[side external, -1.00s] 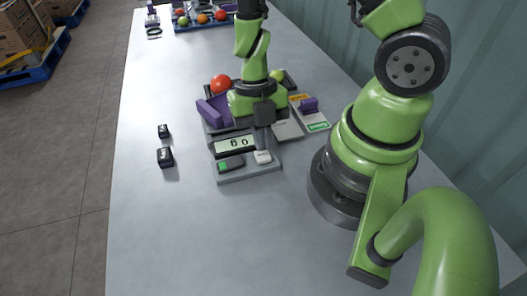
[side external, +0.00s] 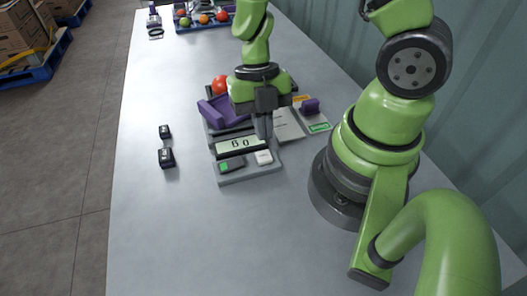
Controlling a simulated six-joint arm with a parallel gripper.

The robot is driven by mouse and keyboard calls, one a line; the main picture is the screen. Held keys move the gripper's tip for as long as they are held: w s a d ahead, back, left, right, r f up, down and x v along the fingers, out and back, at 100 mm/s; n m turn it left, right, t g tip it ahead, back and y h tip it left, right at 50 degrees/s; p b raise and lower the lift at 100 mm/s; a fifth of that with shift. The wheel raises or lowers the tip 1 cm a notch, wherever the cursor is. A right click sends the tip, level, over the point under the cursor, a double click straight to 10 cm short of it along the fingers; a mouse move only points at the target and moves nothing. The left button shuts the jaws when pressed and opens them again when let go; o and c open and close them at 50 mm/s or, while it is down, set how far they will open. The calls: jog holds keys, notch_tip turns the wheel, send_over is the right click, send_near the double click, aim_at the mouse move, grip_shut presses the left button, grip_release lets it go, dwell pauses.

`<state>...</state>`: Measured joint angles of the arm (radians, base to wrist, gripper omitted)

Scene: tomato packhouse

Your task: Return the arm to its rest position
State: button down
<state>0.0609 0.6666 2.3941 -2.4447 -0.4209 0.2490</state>
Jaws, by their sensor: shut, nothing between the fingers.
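My gripper (side external: 264,128) points down over the right part of the grey scale (side external: 250,176), close above its white button (side external: 264,157). It is shut with nothing between its fingers. A small gap seems to show between the fingertips and the button, though contact is hard to judge from this angle. The scale's display (side external: 240,144) shows dark digits, and a green button (side external: 231,164) sits to the left.
Two small black blocks (side external: 166,157) lie left of the scale. A card with a purple piece (side external: 310,106) lies to the right. A tray of tomatoes (side external: 181,24) stands at the far end.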

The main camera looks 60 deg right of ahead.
jog(key=shift+w+r, duration=0.15)
jog(key=shift+w, duration=0.15)
jog(key=w+d+r+m+t+h, duration=0.2)
jog(key=w+d+r+m+t, duration=0.1)
jog(key=w+r+m+t, duration=0.6)
jog(key=s+d+r+m+t+h, duration=0.1)
jog(key=s+d+r+m+h, duration=0.25)
jog(key=r+m, duration=0.7)
jog(key=s+a+r+m+y, duration=0.3)
jog(key=s+a+m+y, duration=0.2)
jog(key=s+m, duration=0.5)
jog(key=shift+a+r+m, duration=0.2)
jog(key=shift+a+m, duration=0.55)
jog(key=shift+a, duration=0.3)
